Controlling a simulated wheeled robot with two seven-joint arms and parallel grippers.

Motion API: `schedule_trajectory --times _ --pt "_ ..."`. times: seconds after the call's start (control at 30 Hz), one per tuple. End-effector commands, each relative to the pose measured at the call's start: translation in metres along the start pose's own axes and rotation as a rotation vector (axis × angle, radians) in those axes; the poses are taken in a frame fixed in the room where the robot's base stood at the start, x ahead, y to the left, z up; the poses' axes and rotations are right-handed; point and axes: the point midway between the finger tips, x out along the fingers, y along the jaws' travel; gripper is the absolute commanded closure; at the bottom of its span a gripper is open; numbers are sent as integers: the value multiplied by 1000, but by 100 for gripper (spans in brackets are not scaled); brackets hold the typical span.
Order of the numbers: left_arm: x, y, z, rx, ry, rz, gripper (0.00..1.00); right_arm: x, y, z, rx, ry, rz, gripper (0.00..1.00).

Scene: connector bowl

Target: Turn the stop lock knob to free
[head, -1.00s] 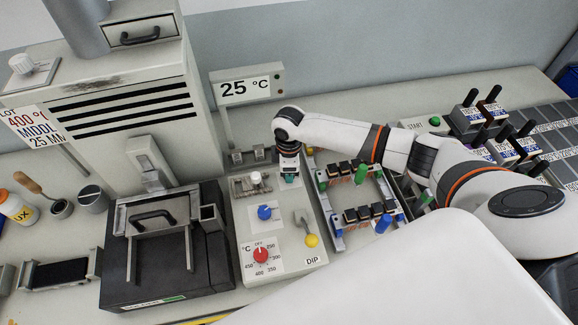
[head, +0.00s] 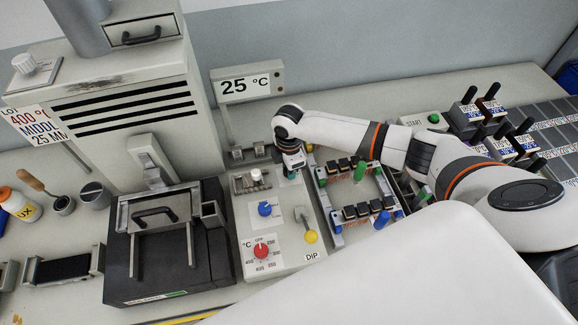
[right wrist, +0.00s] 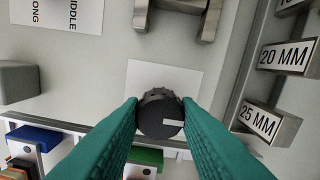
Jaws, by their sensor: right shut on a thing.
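A round black knob (right wrist: 160,117) with a white pointer mark sits between the green fingers of my right gripper in the right wrist view. The pointer mark lies toward the right side of the knob's face. My right gripper (right wrist: 160,110) is shut on the knob, with one finger at each side. A blank-looking white plate (right wrist: 165,75) lies behind the knob; no wording on it is readable. In the head view my right gripper (head: 292,174) reaches down at the back right of the control panel and hides the knob. My left gripper is not in view.
The control panel (head: 285,262) carries a blue knob (head: 265,209), a red temperature dial (head: 261,251) and a yellow-tipped lever (head: 311,237). A rack (head: 337,241) with blue and green parts stands close right. A 25 °C display (head: 247,85) stands behind.

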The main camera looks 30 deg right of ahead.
Motion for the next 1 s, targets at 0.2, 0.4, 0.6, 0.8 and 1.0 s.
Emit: schedule_trajectory --times 0.2,0.4,0.6,0.8,1.0 --pt "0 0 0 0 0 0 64 -2 -2 0 -1 -1 -5 68" --pt "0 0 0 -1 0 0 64 -1 -1 0 0 -1 -3 49" --pt "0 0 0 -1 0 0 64 -1 -1 0 0 0 -2 49" --pt "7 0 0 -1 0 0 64 -20 -1 0 -1 0 -5 49" --pt "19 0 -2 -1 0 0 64 -62 -2 0 -1 -2 -8 49"
